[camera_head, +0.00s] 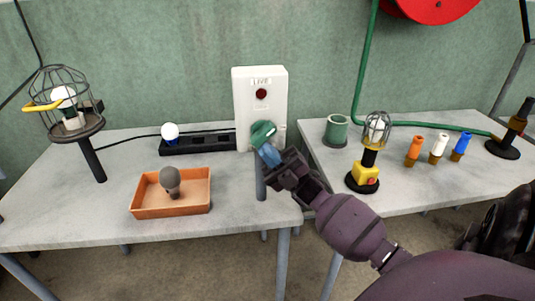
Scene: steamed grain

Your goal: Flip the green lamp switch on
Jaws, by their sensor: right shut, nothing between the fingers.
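A white wall box (246,92) stands upright at the back of the left table, with a label reading LIVE and a dark red indicator that looks unlit. A green switch knob (262,132) is on the lower front of this box. My right gripper (268,155) is shut and empty, its bluish fingertips at the knob's lower edge. I cannot tell whether they touch it. The fingers hide part of the box's lower front. My left gripper is not in view.
An orange tray (150,212) holding a grey bulb (170,180) sits front left. A black power strip (208,145) with a white bulb is behind it. A caged lamp (64,100) stands left. A yellow-based caged lamp (366,175) and green cup (336,130) are on the right table.

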